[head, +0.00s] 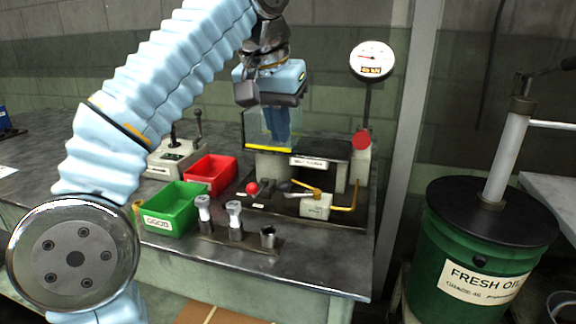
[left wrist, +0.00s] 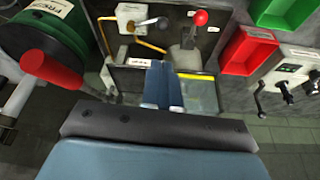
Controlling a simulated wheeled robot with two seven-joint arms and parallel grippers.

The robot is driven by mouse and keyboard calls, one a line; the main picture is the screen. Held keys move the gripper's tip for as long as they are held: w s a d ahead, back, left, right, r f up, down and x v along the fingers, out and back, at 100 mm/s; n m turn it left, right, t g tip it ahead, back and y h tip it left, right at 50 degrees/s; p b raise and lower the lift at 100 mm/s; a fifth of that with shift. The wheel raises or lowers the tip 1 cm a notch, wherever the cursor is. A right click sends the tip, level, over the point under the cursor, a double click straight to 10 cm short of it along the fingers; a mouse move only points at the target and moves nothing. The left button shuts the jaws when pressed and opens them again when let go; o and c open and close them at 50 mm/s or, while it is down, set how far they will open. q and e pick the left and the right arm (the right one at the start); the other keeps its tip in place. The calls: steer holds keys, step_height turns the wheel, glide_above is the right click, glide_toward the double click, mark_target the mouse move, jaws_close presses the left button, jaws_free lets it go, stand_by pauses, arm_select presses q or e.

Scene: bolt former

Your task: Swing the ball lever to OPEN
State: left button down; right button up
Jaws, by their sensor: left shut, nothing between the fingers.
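A lever with a red ball (head: 252,188) stands on the machine's dark bed at its front left; the ball also shows at the top of the left wrist view (left wrist: 200,18). To its right, a silver-handled valve (head: 316,192) sits on a yellow pipe above a small white labelled box (head: 316,207); the label is too small to read. My left gripper (head: 282,140) points down above and behind the red ball, apart from it, near the clear guard. Its blue fingers (left wrist: 160,66) are closed together and empty. My right gripper is out of view.
A clear guard with a yellow edge (head: 257,149) stands by my fingers. A red-ended handle (head: 361,140) and a gauge (head: 372,60) rise at right. Green (head: 172,208) and red (head: 211,174) bins sit left, with bolts (head: 235,222) in front. An oil drum (head: 470,245) stands right.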

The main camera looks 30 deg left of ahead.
arm_select(q)
steer(key=x, duration=0.9)
steer(key=shift+f, duration=0.25)
